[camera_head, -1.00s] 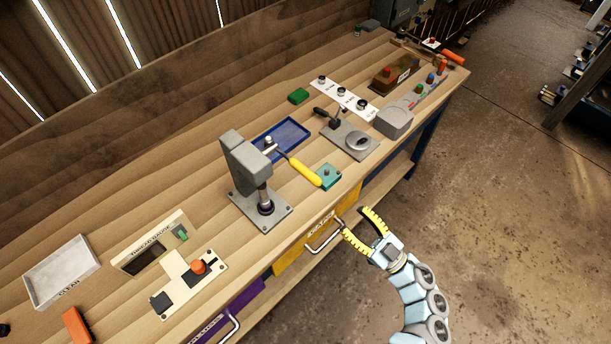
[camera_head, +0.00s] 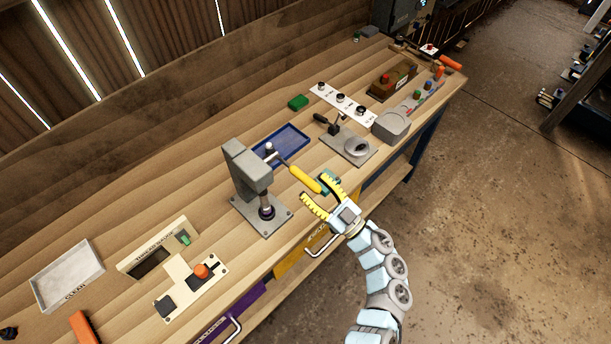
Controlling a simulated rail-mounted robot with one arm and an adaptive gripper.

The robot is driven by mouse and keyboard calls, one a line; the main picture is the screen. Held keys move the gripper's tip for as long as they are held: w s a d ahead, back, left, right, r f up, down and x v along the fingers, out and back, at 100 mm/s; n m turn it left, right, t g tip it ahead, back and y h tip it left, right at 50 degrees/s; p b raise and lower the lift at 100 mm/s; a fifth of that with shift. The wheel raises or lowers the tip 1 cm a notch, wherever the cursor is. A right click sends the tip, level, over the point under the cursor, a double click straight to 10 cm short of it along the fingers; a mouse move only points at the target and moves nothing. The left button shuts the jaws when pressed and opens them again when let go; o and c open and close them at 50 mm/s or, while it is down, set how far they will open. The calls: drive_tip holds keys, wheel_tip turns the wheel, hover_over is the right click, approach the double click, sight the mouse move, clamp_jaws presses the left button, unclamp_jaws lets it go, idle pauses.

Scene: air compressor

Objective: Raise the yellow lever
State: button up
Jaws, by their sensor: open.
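The yellow lever (camera_head: 305,179) is a yellow handle on the grey press (camera_head: 247,172), which stands on a square plate on the workbench. The lever slopes down to the right from the press head toward the bench's front edge. My gripper (camera_head: 316,194) is open, with its two yellow-padded fingers pointing up and left. Its fingertips are close to the lever's lower end, one finger to the right and the other below it in the picture. I cannot tell whether they touch the lever. The gripper partly hides a teal block (camera_head: 329,180).
A blue tray (camera_head: 283,144) lies behind the lever. A grey device with a black handle (camera_head: 346,142) stands to the right on the bench. A drawer handle (camera_head: 321,243) sticks out below the front edge. The floor (camera_head: 480,230) at right is open.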

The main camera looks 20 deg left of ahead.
sight(298, 172)
drive_tip(key=shift+x, duration=1.55)
clamp_jaws()
